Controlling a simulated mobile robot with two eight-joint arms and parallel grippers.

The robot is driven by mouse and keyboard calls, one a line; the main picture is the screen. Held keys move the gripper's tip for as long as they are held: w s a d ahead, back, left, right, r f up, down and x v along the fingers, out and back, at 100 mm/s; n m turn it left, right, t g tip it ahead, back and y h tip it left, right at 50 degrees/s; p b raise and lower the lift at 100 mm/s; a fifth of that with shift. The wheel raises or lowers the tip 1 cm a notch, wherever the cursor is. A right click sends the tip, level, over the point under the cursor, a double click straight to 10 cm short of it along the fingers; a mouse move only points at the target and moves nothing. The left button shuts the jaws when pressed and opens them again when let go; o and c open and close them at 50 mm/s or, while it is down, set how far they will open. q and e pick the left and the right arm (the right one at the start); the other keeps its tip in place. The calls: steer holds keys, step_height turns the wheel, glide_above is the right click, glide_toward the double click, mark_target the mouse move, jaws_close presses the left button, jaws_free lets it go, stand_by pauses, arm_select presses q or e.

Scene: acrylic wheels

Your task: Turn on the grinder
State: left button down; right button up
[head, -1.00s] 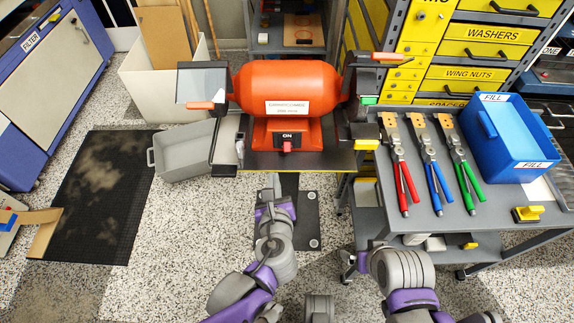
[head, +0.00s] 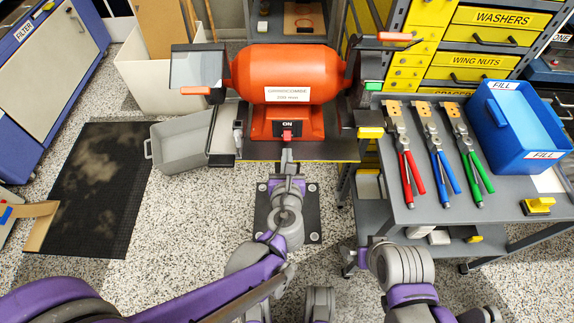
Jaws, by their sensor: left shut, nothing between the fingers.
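The orange grinder (head: 288,75) stands on a dark plate at the top of a pedestal, in the upper middle of the head view. Its front carries a black panel marked ON with a small red switch (head: 287,134). My left gripper (head: 287,156) is shut and empty. Its tip is just below the red switch in the picture; I cannot tell whether they touch. My right arm comes in at the lower right, and its gripper is not in view.
A grey cart (head: 430,206) at the right holds red, blue and green pliers and a blue bin (head: 522,125). A grey tub (head: 181,145) hangs left of the grinder. A black mat (head: 90,188) lies on the floor at the left.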

mark_target(287, 135)
arm_select(q)
steer(key=shift+b+x, duration=0.3)
steer(key=shift+x, duration=1.7)
arm_select(e)
steer(key=shift+f, duration=0.5)
arm_select(q)
steer(key=shift+r, duration=0.1)
arm_select(e)
steer(key=shift+r, duration=0.1)
